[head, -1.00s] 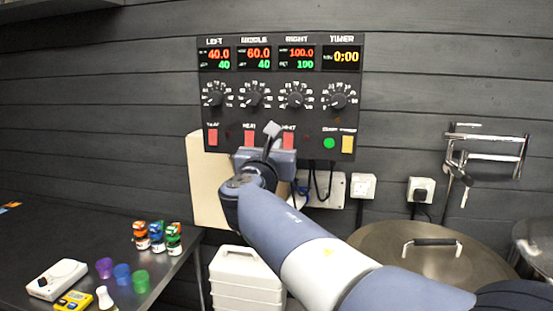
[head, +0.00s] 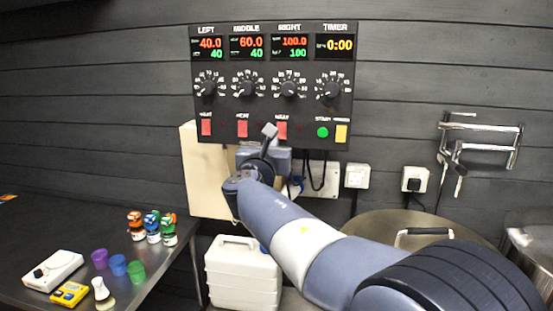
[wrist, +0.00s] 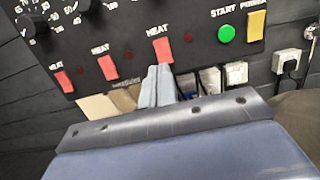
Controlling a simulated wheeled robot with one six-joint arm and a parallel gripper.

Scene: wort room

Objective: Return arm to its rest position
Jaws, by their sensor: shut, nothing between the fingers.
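My gripper (head: 270,131) is in front of the lower part of the black control panel (head: 270,108), between the middle and right red heat switches in the head view. Its fingers are shut together and empty. In the wrist view the shut fingers (wrist: 158,80) point up toward the panel, with their tips just below the right red switch (wrist: 163,50). I cannot tell whether they touch the panel. My arm stretches from the lower right to the panel.
A large lidded kettle (head: 372,228) stands behind my arm at right. A chrome wall fitting (head: 480,140) and sockets (head: 357,176) are on the wall. A dark table (head: 60,225) with small bottles and cups is at left, beside white stacked cases (head: 242,272).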

